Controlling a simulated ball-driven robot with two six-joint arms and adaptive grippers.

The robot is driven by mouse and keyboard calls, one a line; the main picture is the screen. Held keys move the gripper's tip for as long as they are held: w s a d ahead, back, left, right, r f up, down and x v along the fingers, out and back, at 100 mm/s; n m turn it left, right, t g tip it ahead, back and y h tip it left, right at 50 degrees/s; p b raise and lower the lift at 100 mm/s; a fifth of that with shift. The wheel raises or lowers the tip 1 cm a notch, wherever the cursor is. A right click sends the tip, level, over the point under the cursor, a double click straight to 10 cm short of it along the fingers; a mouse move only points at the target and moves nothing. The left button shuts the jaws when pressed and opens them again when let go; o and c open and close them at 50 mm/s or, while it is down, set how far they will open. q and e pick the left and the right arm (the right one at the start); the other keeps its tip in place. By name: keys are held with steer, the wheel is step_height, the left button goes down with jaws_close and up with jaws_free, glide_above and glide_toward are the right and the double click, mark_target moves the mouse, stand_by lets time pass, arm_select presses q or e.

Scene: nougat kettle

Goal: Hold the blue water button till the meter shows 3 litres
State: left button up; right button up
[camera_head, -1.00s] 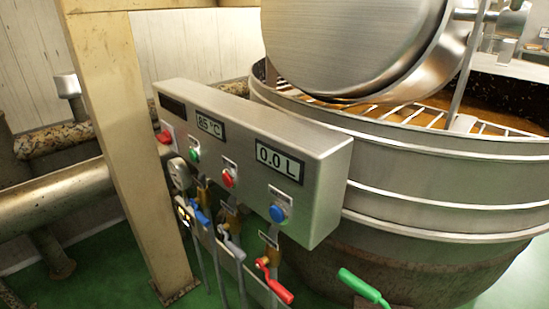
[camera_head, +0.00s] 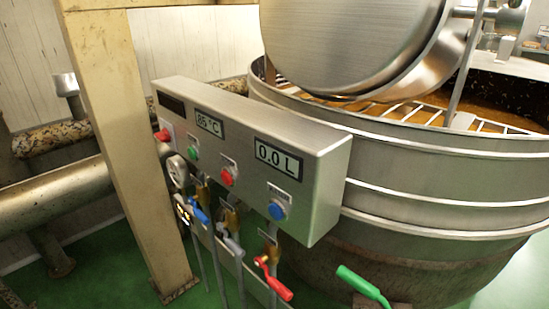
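The blue water button (camera_head: 277,210) is on the front of a steel control box (camera_head: 318,175), at its right end. Above it the litre meter (camera_head: 278,157) reads 0.0 L. A small label plate sits between the meter and the button. Nothing touches or covers the button. Neither my left nor my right gripper shows in the head view.
The box also has a red button (camera_head: 228,176), a green button (camera_head: 191,152) and an 85 °C display (camera_head: 209,123). Red (camera_head: 274,280), grey, blue and green (camera_head: 362,286) valve handles hang below and beside it. The large kettle (camera_head: 440,200) stands behind, right. A beige post (camera_head: 125,130) stands left.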

arm_select(q)
steer(key=shift+s+d, duration=0.1)
jaws_close()
stand_by(1.0)
